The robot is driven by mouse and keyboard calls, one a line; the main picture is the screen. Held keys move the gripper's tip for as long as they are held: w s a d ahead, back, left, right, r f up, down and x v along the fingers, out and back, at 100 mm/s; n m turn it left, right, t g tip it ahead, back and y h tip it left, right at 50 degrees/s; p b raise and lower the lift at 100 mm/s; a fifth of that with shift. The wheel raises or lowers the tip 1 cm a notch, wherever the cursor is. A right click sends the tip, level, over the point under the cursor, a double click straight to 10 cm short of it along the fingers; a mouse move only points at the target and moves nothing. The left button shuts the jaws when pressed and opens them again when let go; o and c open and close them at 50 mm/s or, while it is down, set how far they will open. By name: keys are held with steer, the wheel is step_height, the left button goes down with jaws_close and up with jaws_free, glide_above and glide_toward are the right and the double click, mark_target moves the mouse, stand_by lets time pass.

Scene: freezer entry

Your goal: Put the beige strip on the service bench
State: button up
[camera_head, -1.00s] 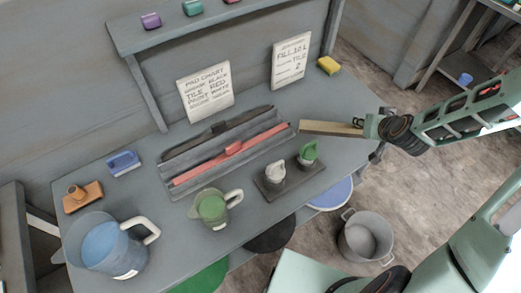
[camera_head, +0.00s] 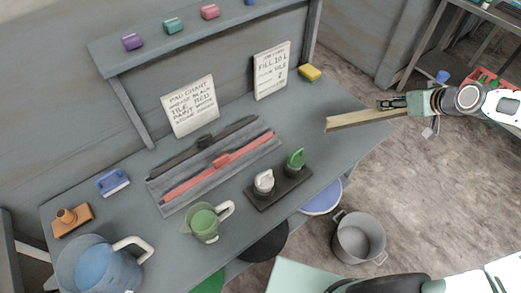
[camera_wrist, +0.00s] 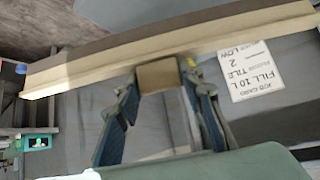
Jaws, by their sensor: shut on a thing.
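The beige strip (camera_head: 358,118) is long and thin, held by my gripper (camera_head: 393,103) at the right end of the grey bench (camera_head: 335,110) in the head view. The strip reaches left from the gripper, over the bench's right end; I cannot tell its exact height above the top. In the wrist view my gripper (camera_wrist: 160,105) is shut on the strip (camera_wrist: 200,42), which runs crosswise beyond the fingers. Which of the surfaces is called the service bench is not labelled; a second grey table (camera_head: 452,45) stands at the upper right.
The bench holds a tray (camera_head: 165,208) with a black and a red strip, a green jug (camera_head: 203,223), a dark plate (camera_head: 262,203) with two knobs, a yellow sponge (camera_head: 310,72) and two cards. A metal pot (camera_head: 358,238) stands on the floor. The bench's right part is clear.

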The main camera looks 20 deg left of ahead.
steer(key=shift+w+a+f+b, duration=0.2)
steer(key=shift+w+a+f, duration=0.3)
steer(key=shift+a+f, duration=1.75)
steer(key=shift+w+a+f+b, duration=0.2)
steer(key=shift+w+a+f, duration=0.3)
steer(key=shift+a+f, duration=1.7)
steer(key=shift+w+a+f+b, duration=0.2)
steer(key=shift+w+a+f, duration=0.3)
steer(key=shift+a+f, duration=1.75)
steer(key=shift+a+r, duration=0.15)
steer(key=o, duration=1.2)
